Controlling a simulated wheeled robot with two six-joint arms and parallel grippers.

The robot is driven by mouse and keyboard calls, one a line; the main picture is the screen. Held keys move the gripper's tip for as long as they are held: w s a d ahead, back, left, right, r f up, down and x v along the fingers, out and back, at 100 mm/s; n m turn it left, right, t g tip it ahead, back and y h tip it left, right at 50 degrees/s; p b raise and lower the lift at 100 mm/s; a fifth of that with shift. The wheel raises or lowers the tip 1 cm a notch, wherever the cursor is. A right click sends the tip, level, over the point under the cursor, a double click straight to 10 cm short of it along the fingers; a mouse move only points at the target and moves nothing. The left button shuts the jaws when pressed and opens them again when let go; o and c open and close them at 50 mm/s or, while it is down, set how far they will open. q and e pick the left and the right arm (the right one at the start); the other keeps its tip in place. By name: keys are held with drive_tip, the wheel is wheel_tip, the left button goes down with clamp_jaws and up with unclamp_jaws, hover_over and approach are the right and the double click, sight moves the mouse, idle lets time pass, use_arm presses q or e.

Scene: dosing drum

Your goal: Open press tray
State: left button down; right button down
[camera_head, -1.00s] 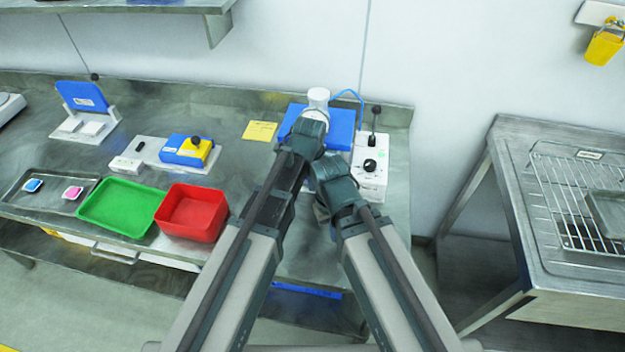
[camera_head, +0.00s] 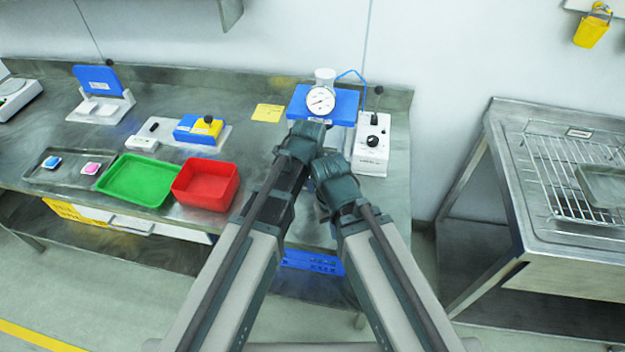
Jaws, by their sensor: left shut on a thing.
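A blue press-like device (camera_head: 340,104) with a round white dial gauge (camera_head: 320,101) stands at the back of the steel bench. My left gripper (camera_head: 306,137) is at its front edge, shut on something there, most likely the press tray. The gripper hides its fingertips and the held part, so I cannot see how far any tray is out. My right gripper (camera_head: 336,186) is just in front and to the right, close beside the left arm. Its jaws point away from me and their opening is hidden.
A white control box (camera_head: 371,155) with black knobs stands right of the press. A red bin (camera_head: 206,187), a green tray (camera_head: 140,182) and a blue-yellow device (camera_head: 200,130) are on the left. A metal table with a wire rack (camera_head: 560,170) stands at right, past a floor gap.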

use_arm(q)
drive_tip(key=shift+s+a, duration=0.25)
drive_tip(key=shift+s, duration=0.85)
drive_tip(key=c, duration=0.9)
unclamp_jaws()
drive_tip(key=shift+w, duration=0.1)
use_arm(e)
drive_tip(key=shift+r, duration=0.1)
use_arm(q)
drive_tip(key=r+p, duration=0.4)
drive_tip(key=s+r+p, duration=0.1)
drive_tip(key=r+p, duration=0.4)
drive_tip(key=s+r+p, duration=0.1)
drive_tip(key=r+p, duration=0.3)
drive_tip(key=shift+s+a+r+p, duration=0.15)
drive_tip(key=shift+s+r+p, duration=0.05)
drive_tip(key=shift+r+p, duration=0.15)
use_arm(e)
wheel_tip(320, 180, up, 14)
drive_tip(key=shift+f, duration=0.25)
